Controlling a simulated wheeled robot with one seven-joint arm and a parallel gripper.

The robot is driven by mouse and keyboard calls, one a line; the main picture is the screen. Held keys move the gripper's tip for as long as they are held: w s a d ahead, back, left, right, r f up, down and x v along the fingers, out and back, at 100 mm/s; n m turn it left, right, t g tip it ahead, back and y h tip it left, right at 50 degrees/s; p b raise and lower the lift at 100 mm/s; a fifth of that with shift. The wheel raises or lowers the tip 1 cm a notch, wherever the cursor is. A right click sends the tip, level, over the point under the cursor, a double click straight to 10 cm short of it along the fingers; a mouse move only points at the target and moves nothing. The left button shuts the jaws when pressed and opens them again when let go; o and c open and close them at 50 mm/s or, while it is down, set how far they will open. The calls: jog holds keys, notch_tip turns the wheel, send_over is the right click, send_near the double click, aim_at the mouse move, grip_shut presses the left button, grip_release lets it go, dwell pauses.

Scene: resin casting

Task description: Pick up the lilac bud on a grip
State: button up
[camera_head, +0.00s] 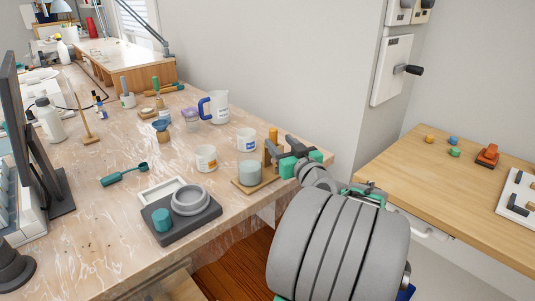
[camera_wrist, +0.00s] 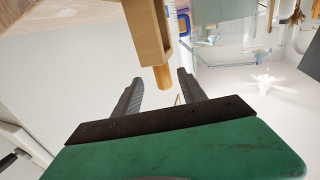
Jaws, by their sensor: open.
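I cannot make out a lilac bud on a grip in either view. My gripper (camera_head: 271,150) is at the table's right end, beside a wooden stand (camera_head: 242,187) with a grey cup (camera_head: 250,172) on it. In the wrist view my gripper (camera_wrist: 160,78) has its two dark fingers apart. A tan wooden upright (camera_wrist: 146,35) with an orange rounded end (camera_wrist: 162,77) shows at the gap between the fingertips. I cannot tell whether the fingers touch it. Nothing is visibly gripped.
A dark tray (camera_head: 206,217) with a grey ring and teal cup lies nearer. A second table (camera_head: 450,190) stands at right.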

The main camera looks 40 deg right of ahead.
jog(key=x, duration=0.7)
jog(key=shift+w+a+r, duration=0.15)
jog(key=shift+w+r, duration=0.1)
grip_shut()
